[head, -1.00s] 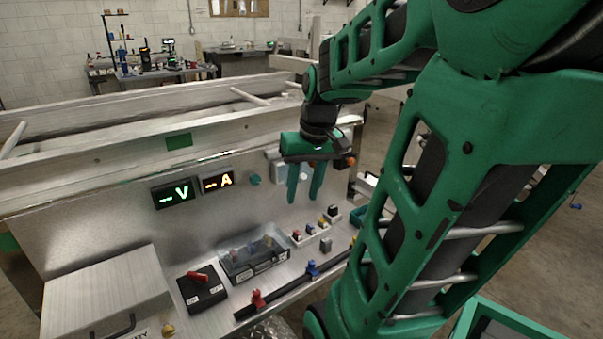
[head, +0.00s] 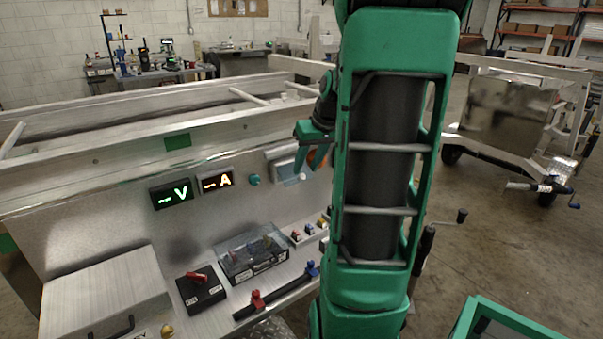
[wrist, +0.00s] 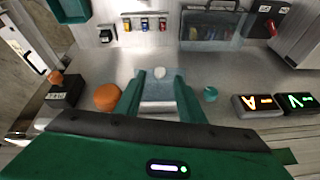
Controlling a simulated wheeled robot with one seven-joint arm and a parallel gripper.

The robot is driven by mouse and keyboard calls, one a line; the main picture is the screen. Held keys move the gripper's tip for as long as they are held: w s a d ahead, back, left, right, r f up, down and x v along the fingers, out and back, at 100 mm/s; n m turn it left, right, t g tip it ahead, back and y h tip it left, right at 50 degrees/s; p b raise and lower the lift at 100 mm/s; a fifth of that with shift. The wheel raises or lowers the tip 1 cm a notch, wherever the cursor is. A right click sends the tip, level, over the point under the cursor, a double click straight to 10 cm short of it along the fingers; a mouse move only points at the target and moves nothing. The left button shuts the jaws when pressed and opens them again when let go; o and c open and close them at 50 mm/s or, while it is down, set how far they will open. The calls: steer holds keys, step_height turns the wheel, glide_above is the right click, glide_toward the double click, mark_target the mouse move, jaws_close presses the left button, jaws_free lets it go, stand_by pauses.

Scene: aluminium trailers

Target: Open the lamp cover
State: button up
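The lamp cover appears to be a pale, partly see-through box (head: 284,170) with a white knob, on the upright metal panel right of the displays. In the wrist view the pale cover (wrist: 160,90) shows between my two green fingers, with its knob near the fingertips. My gripper (wrist: 160,76) is open, one finger on each side of it. I cannot tell whether the fingers touch it. In the head view my gripper (head: 314,157) is partly hidden behind my own arm, and the cover's right side is hidden too. The cover looks closed.
An orange round part (wrist: 107,96) and a teal knob (wrist: 210,94) flank the cover. The lit V (head: 173,193) and A (head: 216,181) displays are further left. Below are a clear-lidded box (head: 252,257), a red-handled switch (head: 201,290) and small coloured parts.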

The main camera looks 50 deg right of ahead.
mark_target(302, 175)
steer(key=shift+x, duration=1.7)
jaws_close()
